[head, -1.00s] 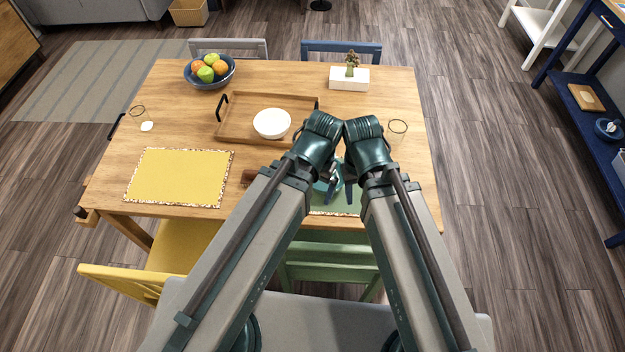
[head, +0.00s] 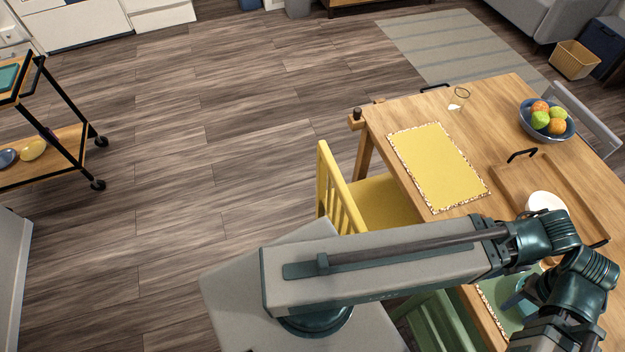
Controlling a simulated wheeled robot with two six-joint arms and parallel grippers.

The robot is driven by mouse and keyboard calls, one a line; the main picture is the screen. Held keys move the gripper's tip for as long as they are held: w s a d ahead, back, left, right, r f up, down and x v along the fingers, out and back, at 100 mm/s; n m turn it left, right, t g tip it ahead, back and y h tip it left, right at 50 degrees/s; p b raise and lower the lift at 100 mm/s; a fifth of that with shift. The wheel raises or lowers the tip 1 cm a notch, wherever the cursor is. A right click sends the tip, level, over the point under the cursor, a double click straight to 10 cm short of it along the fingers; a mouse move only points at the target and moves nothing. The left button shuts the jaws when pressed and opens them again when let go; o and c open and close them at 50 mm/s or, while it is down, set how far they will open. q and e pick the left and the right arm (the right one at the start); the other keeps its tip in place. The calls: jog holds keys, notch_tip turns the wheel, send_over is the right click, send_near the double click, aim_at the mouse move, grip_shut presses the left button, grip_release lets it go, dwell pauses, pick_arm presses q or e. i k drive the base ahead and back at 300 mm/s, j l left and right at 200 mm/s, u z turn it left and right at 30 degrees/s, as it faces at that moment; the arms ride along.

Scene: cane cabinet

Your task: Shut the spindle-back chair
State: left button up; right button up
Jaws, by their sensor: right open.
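The yellow spindle-back chair (head: 341,192) stands at the near left side of the table, beside the yellow placemat. Its upright spindled back is clear of the table edge, and its seat (head: 378,203) reaches toward the table. My left arm crosses the picture in front of the chair's lower part and hides some of it. My right gripper (head: 529,287) is open over the green placemat at lower right, away from the yellow chair. My left gripper is mostly hidden under its own wrist near there, and its fingers are unclear.
The wooden table (head: 387,113) holds a yellow placemat (head: 437,166), a fruit bowl (head: 547,130), a tray (head: 510,184) and a white bowl (head: 545,203). A green chair (head: 441,321) stands at the near side. Open floor lies left, with a trolley (head: 58,140) beyond.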

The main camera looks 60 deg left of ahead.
aim_at(377, 202)
jog(key=k+j+u, duration=0.1)
jog(key=u, duration=1.15)
jog(key=i+j+u, duration=0.2)
jog(key=u, duration=0.3)
jog(key=k+j+u, duration=0.1)
jog(key=j+u, duration=0.55)
jog(key=u, duration=0.15)
jog(key=k, duration=0.05)
